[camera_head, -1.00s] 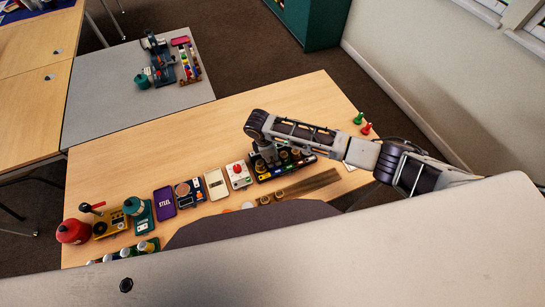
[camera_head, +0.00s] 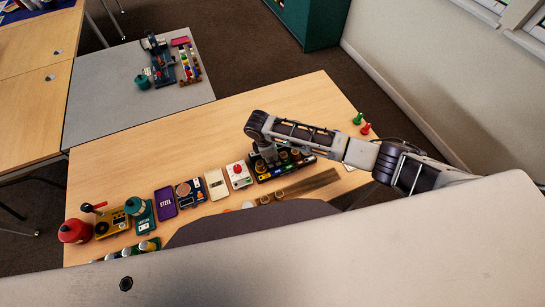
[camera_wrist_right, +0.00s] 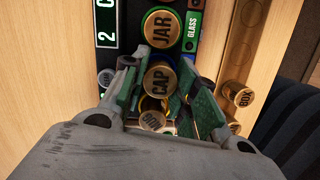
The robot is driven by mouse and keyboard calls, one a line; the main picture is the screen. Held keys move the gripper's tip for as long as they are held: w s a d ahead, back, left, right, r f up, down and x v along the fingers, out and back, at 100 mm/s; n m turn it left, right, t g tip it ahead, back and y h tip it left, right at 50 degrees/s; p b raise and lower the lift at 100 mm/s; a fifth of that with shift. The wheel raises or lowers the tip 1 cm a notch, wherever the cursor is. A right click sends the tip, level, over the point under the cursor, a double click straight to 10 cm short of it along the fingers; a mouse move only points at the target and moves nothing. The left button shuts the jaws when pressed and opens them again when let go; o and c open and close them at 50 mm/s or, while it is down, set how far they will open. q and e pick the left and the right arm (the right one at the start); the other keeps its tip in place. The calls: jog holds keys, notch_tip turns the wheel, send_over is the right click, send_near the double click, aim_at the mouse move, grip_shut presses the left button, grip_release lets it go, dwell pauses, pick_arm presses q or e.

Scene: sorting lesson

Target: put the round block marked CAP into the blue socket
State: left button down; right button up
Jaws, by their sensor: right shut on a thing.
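The round brass-topped block marked CAP (camera_wrist_right: 158,80) sits between the green-padded fingers of my right gripper (camera_wrist_right: 160,88) in the right wrist view. The gripper is shut on it, over the black socket board (camera_head: 284,168). Whether the block is seated or raised is unclear. Just beyond is the round block marked JAR (camera_wrist_right: 162,30), beside a green label reading GLASS (camera_wrist_right: 193,28). Another round block (camera_wrist_right: 152,120) is nearer, partly covered by the gripper. My left gripper is not in view.
A wooden rack (camera_wrist_right: 243,50) beside the board holds a block marked BOX (camera_wrist_right: 240,96). The table's far middle is clear.

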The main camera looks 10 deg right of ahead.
jog(key=shift+f+b, duration=0.3)
jog(key=shift+f, duration=0.3)
dwell(0.7)
jog(key=o, duration=0.5)
jog(key=shift+r, duration=0.15)
jog(key=shift+p+v, duration=1.45)
jog(key=shift+p, duration=0.1)
jog(key=shift+v, duration=3.9)
jog(key=shift+r, duration=0.1)
jog(key=shift+d+v, duration=0.2)
jog(key=shift+v, duration=0.75)
jog(key=shift+d+v, duration=0.2)
jog(key=shift+v, duration=0.75)
jog(key=shift+d+v, duration=0.2)
jog(key=shift+v, duration=0.75)
jog(key=shift+r, duration=0.15)
